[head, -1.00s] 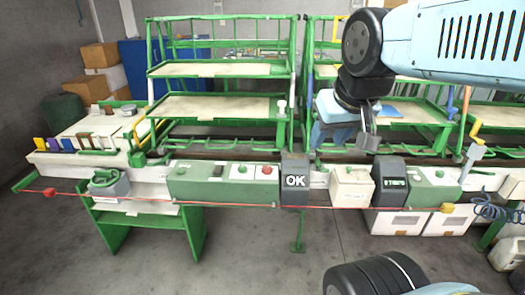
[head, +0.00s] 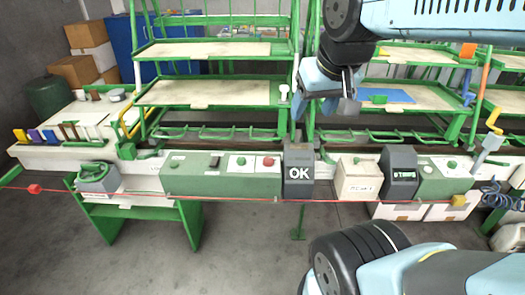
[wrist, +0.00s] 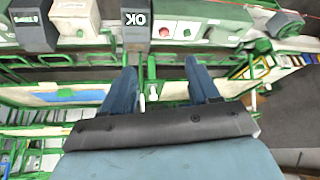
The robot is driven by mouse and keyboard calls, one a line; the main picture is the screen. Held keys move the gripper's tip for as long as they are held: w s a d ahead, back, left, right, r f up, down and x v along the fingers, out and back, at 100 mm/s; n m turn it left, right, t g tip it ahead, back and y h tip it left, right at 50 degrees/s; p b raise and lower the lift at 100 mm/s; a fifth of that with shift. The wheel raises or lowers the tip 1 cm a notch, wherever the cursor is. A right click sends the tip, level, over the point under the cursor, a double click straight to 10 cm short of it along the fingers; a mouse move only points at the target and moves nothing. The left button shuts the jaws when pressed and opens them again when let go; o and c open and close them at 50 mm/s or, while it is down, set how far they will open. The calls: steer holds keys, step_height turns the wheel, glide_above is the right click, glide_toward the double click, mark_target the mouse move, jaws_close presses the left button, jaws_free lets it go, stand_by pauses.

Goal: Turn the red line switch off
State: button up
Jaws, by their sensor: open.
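A red cord (head: 240,199) runs along the front of the bench, from a red ball (head: 34,189) at the left to a yellow block (head: 458,200) at the right. A red button (head: 268,162) sits on the green control panel (head: 185,183), left of the black OK box (head: 298,172); it also shows in the wrist view (wrist: 164,32). I cannot tell which of these is the red line switch. My gripper (head: 318,92) is open and empty, above and behind the OK box; its two blue fingers (wrist: 160,70) are apart in the wrist view, touching nothing visibly.
Green-framed shelves (head: 205,93) stand behind the bench. A white-topped handle (head: 283,92) is on their post, close left of my gripper. A beige box (head: 357,178) and a dark display box (head: 399,172) stand right of the OK box. Floor in front is clear.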

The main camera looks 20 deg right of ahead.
steer(key=shift+o, duration=0.6)
steer(key=w+f+m+g, duration=0.1)
steer(key=w+f+m, duration=0.1)
steer(key=w, duration=0.5)
steer(key=w+f+m+g, duration=0.1)
steer(key=w+f+m, duration=0.1)
steer(key=w, duration=0.5)
steer(key=shift+w+a+f+m+g, duration=0.2)
steer(key=shift+w+f+m+g, duration=0.15)
steer(key=shift+f, duration=0.3)
steer(key=m+g, duration=0.3)
steer(key=m, duration=0.2)
glide_above(268, 160)
step_height(268, 160, down, 15)
step_height(268, 160, down, 14)
steer(key=shift+w+r, duration=0.1)
steer(key=shift+r, duration=0.15)
